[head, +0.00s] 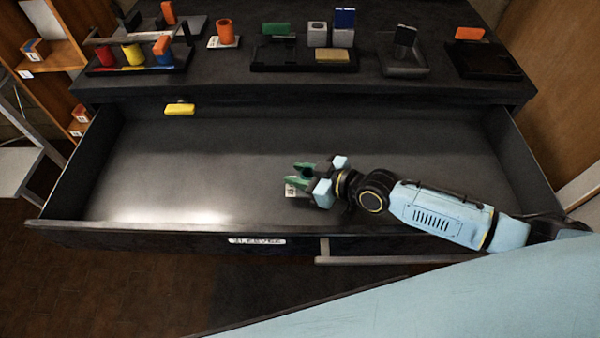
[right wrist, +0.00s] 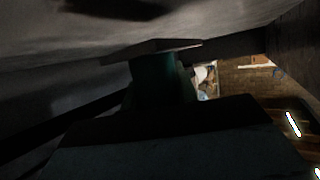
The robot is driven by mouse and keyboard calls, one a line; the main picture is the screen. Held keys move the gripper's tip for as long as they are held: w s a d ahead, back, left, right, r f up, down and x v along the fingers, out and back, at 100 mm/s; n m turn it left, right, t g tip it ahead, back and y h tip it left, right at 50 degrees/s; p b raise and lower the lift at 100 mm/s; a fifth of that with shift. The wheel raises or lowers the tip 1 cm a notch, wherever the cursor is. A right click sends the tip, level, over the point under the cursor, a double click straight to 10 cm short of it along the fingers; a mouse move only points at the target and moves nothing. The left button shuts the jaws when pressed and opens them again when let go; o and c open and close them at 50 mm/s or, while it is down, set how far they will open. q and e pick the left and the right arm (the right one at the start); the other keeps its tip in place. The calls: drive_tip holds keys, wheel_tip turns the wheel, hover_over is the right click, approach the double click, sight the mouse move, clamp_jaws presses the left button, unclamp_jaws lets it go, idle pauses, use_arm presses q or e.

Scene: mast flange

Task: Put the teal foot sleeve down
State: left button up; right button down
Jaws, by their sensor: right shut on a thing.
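The teal foot sleeve (head: 302,168) is at my right gripper, over the open drawer's floor, right of its middle in the head view. A small pale label shows beside it. My right gripper (head: 314,178) is shut on the sleeve. In the right wrist view the sleeve (right wrist: 160,80) is a dark teal body with a flat, pale foot plate (right wrist: 150,48) at its end. The view is dark, and I cannot tell whether the sleeve touches the drawer floor. The jaws hide part of it. My left gripper is not in view.
The drawer (head: 200,165) is pulled out, with a labelled front (head: 257,241) and a bar handle (head: 322,248). A yellow block (head: 180,109) is at its back left; the rest of its floor is clear. Trays and coloured parts stand on the dark worktop (head: 190,86) behind.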

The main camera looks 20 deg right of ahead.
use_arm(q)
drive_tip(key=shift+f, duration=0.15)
use_arm(e)
drive_tip(key=shift+f, duration=0.2)
drive_tip(key=shift+d+f+b, duration=0.15)
drive_tip(key=shift+f+b, duration=0.05)
drive_tip(key=shift+b, duration=0.1)
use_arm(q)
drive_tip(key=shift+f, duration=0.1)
use_arm(e)
drive_tip(key=c, duration=1.1)
unclamp_jaws()
drive_tip(key=shift+f, duration=0.15)
drive_tip(key=shift+o, duration=0.2)
drive_tip(key=shift+s, duration=0.1)
drive_tip(key=shift+r, duration=0.2)
drive_tip(key=shift+s+d+r+p, duration=0.2)
drive_tip(key=shift+s+r+p, duration=0.1)
drive_tip(key=shift+r+p, duration=0.45)
drive_tip(key=p+v, duration=0.1)
drive_tip(key=v, duration=0.4)
drive_tip(key=shift+s+d+r, duration=0.15)
drive_tip(key=shift+d, duration=0.05)
drive_tip(key=shift+s+d+r, duration=0.2)
drive_tip(key=shift+s+d, duration=0.05)
drive_tip(key=shift+s, duration=0.05)
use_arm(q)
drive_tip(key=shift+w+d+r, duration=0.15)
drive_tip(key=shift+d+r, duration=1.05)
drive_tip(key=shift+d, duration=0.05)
